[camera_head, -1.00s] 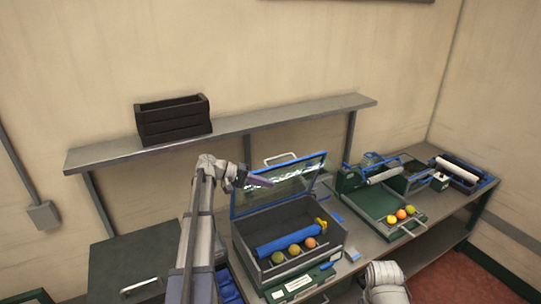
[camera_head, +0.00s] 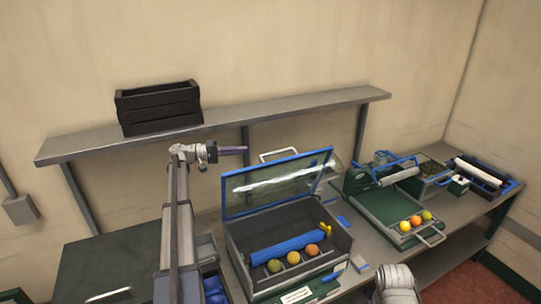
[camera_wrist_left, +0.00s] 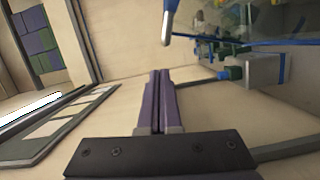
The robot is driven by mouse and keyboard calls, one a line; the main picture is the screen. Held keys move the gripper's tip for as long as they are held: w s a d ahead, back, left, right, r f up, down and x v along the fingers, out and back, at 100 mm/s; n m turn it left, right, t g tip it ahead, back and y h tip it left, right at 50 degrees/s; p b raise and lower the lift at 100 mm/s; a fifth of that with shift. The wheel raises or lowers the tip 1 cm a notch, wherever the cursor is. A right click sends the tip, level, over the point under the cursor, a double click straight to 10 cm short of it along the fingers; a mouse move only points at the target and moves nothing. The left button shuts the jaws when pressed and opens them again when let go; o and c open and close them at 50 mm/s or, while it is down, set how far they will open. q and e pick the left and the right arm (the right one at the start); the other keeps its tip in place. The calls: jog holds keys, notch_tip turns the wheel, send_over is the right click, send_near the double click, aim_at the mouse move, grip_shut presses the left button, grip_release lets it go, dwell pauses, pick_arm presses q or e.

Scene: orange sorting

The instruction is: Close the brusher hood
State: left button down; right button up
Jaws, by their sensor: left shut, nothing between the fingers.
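The brusher hood (camera_head: 275,184) is a clear panel in a blue frame. It stands raised at the back of the brusher box (camera_head: 238,262), tilted back, with a metal handle (camera_head: 278,153) on its far side. Inside the box lie a blue roller brush (camera_head: 284,248) and several oranges (camera_head: 293,258) in a row at the front. My left gripper (camera_head: 246,150) is shut and empty, above and left of the hood's top edge, apart from it. In the left wrist view its fingers (camera_wrist_left: 158,82) are pressed together. Part of my right arm shows at the bottom, but its gripper is out of view.
A dark crate (camera_head: 159,108) sits on the wall shelf (camera_head: 228,120) behind. A green tray (camera_head: 375,204) with oranges and other roller units stand to the right. A dark lidded box (camera_head: 105,262) is at left. The space above the brusher box is free.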

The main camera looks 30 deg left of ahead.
pick_arm(q)
jog(key=shift+w+f+b, duration=0.3)
jog(key=shift+w+f, duration=0.25)
jog(key=shift+f, duration=0.1)
pick_arm(e)
jog(key=shift+w+f, duration=0.5)
jog(key=shift+f, duration=0.15)
pick_arm(q)
jog(key=x, duration=0.9)
jog(key=shift+w+d, duration=0.25)
jog(key=shift+d, duration=0.1)
pick_arm(e)
jog(key=shift+f, duration=0.15)
pick_arm(q)
jog(key=shift+r, duration=0.1)
